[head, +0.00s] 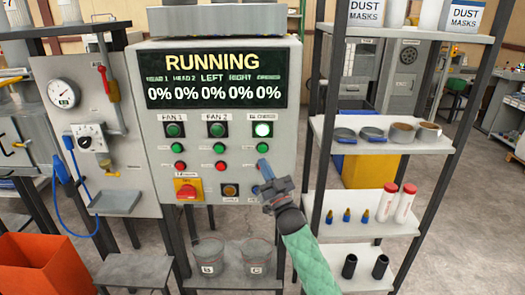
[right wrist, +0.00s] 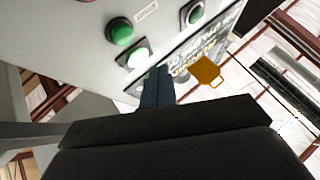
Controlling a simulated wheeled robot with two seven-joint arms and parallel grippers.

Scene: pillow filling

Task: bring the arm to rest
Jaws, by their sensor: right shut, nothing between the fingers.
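My right gripper (head: 264,167) is in front of the lower right part of the grey control panel (head: 150,95). Its blue fingers are together with nothing between them. They also show in the right wrist view (right wrist: 156,88), pointing at the panel. The fingertips appear just below the right column's green button (head: 263,143); I cannot tell whether they touch the panel. Above that, a button (head: 263,130) glows bright whitish green. The display (head: 215,75) reads RUNNING with a row of 0% values. My left gripper is not in view.
A shelf rack (head: 385,140) with tins, bottles and small cartridges stands close to the right of my right arm. Two clear buckets (head: 208,257) stand below the panel. A gauge panel (head: 90,120) and an orange bin (head: 40,265) are at the left.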

